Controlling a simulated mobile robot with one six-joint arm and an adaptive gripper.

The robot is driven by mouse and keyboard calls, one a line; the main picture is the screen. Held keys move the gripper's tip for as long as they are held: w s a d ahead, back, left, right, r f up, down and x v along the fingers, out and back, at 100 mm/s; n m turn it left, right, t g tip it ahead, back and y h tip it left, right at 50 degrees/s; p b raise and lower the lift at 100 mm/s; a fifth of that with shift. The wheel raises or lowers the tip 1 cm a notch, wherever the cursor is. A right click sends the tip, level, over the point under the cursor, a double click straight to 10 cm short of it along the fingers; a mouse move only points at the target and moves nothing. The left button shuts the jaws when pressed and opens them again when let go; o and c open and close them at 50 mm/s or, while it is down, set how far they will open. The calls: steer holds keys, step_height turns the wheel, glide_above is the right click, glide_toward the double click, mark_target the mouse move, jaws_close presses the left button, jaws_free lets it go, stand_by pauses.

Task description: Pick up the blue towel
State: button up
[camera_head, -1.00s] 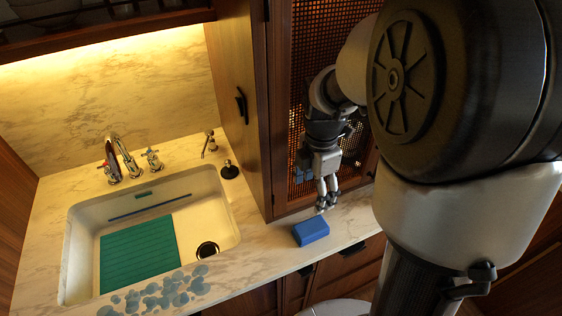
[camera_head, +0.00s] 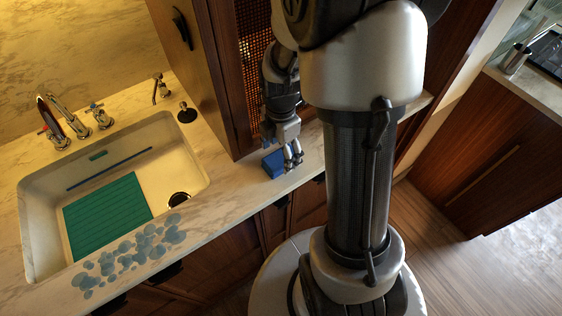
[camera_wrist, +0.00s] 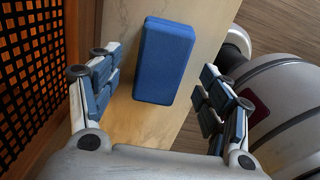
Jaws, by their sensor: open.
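The blue towel (camera_head: 273,163) is a compact blue block on the marble counter, right of the sink and close to the cabinet. In the wrist view the blue towel (camera_wrist: 164,60) lies ahead of and between the spread fingers, nearer the left finger. My gripper (camera_head: 290,158) is open and stands at the towel's right side in the head view, partly covering it. In the wrist view my gripper (camera_wrist: 160,90) has a finger at each side, with nothing held. Whether a finger touches the towel cannot be told.
The sink (camera_head: 170,165) holds a green ribbed mat (camera_head: 108,215). Several grey-blue pebble shapes (camera_head: 135,250) lie along the counter's front. A lattice-front cabinet (camera_wrist: 30,70) rises close beside the gripper. The counter's front edge is near the towel. Another counter (camera_head: 530,85) stands at the right.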

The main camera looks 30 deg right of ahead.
step_height(320, 180, down, 3)
steer(key=shift+r+b, duration=0.2)
steer(key=shift+b, duration=0.1)
steer(key=shift+c, duration=0.2)
steer(key=c, duration=1.1)
